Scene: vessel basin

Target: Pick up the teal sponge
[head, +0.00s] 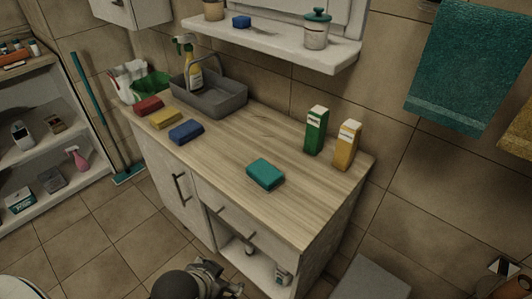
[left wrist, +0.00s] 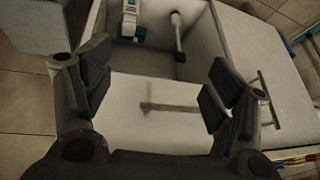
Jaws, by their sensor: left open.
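The teal sponge (head: 265,174) lies flat on the wooden counter (head: 225,150), near its front edge, with clear wood around it. My left gripper (head: 228,283) is at the bottom of the head view, low in front of the cabinet and well below and apart from the sponge. In the left wrist view its two dark fingers (left wrist: 158,88) are spread wide with nothing between them. That view faces the cabinet front, and the teal sponge does not show there. My right gripper is in neither view.
Red (head: 148,106), yellow (head: 166,118) and blue (head: 186,132) sponges lie along the counter's left front. A grey basin (head: 222,100) stands behind them. Green (head: 316,132) and yellow (head: 347,146) cartons stand at the back right. A cabinet handle (left wrist: 270,98) juts out in the wrist view.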

